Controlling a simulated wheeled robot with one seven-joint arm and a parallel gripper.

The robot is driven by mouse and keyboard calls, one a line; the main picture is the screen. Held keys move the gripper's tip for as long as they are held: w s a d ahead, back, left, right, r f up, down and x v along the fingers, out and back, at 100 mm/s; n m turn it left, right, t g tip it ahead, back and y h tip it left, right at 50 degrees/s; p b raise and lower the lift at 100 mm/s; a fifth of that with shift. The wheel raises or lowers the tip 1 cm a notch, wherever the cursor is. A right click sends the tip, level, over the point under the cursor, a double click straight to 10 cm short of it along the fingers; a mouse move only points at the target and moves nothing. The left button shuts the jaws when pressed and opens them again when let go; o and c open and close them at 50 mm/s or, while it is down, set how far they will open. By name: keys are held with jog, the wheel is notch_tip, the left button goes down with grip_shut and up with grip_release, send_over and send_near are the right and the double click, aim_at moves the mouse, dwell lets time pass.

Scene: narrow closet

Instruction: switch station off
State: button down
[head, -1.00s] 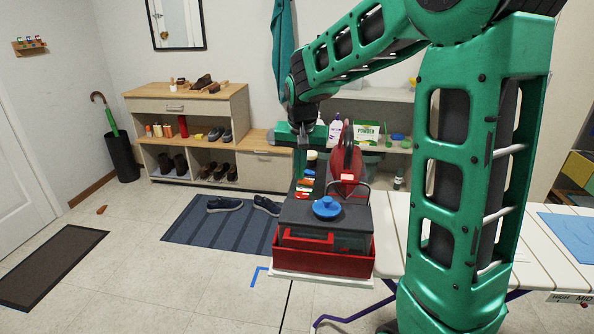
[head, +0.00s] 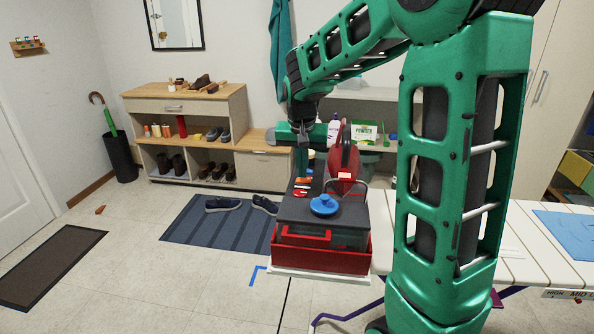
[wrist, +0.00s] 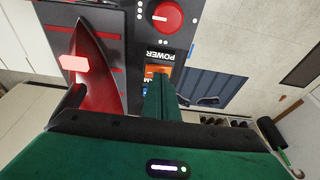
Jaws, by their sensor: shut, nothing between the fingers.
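The ironing station (head: 345,225) is a dark grey and red unit with a blue cap (head: 323,205), at the end of the white ironing board. A red iron (head: 344,165) stands on it, also visible in the wrist view (wrist: 92,70). In the wrist view, the station's top has a red dial (wrist: 160,16) and a POWER label (wrist: 160,54). An orange switch (wrist: 152,70) sits beside the label, partly hidden by my fingers. My gripper (wrist: 160,78) is shut and empty, its fingers pointing down at the switch. I cannot tell whether they touch it. It also shows in the head view (head: 302,174).
The ironing board (head: 520,240) extends right behind my arm, with a blue cloth (head: 570,232) on it. A shelf with bottles stands behind the station. Shoes lie on a striped mat (head: 215,235) to the left.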

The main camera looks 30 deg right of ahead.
jog(key=r, duration=0.3)
jog(key=a+r, duration=0.1)
jog(key=shift+w+r, duration=0.35)
notch_tip(320, 180, up, 8)
send_over(298, 180)
jog(key=a, duration=0.4)
jog(key=shift+s+r, duration=0.15)
jog(key=shift+s, duration=0.2)
